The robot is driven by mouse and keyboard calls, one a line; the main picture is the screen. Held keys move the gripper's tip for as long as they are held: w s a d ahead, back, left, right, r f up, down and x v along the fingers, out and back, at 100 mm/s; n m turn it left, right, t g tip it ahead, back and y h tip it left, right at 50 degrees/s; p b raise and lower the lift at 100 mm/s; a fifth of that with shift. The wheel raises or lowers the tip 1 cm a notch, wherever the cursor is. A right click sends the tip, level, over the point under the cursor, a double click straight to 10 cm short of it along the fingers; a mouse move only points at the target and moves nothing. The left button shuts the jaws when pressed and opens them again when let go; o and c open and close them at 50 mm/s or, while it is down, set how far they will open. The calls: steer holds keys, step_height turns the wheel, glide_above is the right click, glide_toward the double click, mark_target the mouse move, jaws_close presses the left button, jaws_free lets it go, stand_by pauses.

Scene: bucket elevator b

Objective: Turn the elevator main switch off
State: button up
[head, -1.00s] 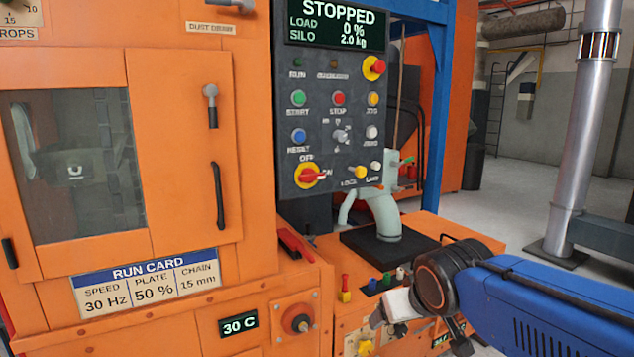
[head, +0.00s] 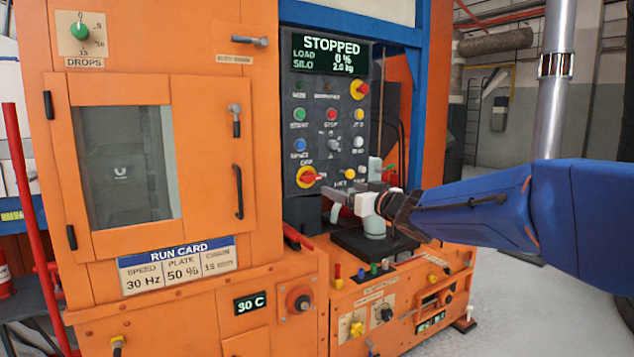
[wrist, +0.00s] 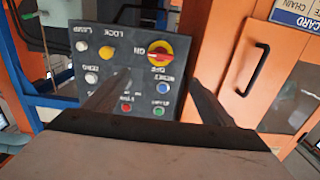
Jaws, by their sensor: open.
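The main switch (head: 307,177) is a red rotary handle on a yellow disc at the lower left of the dark control panel (head: 290,115). Its handle points right, toward the ON label; OFF is above it. In the wrist view, which is upside down, the switch (wrist: 172,48) lies beyond the fingers and its handle points left toward ON. My gripper (head: 330,191) is in front of the panel's lower part, just right of and slightly below the switch in the head view. It is open and empty. The wrist view shows both fingers (wrist: 157,84) apart; contact with the panel cannot be told.
The display (head: 331,54) reads STOPPED, load 0 %. Other buttons and a yellow LOCK knob (head: 350,174) sit close to the switch. The orange cabinet door's black handle (head: 239,192) is left of the panel. A pale pipe on a black base (head: 350,243) stands below my gripper.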

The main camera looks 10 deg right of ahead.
mark_target(312, 178)
steer(key=x, duration=1.7)
steer(key=shift+w, duration=0.15)
steer(key=c, duration=1.1)
